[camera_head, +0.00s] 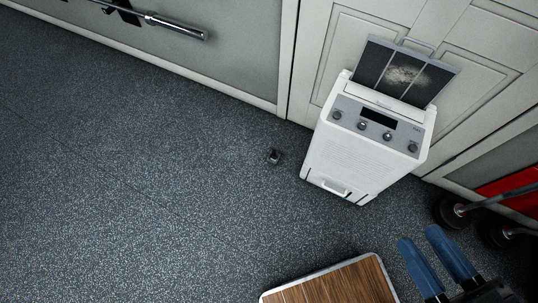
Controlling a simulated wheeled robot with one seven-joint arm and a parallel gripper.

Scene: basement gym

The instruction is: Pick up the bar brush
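My gripper (418,236) shows at the lower right, with two blue fingers pointing up and to the left. The fingers are apart, with nothing visible between them. I cannot make out a bar brush for certain in this view. A small dark object (273,157) lies on the floor near the middle, to the left of the white appliance. It is too small to tell what it is. My gripper is well below and to the right of it, apart from it.
A white dehumidifier-like appliance (345,160) stands against the panelled doors, its dusty filter raised. A wood-topped piece with a pale rim (330,266) is at the bottom. Dark weights (448,210) are at the right; a bar (170,24) is at the top left. The left floor is clear.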

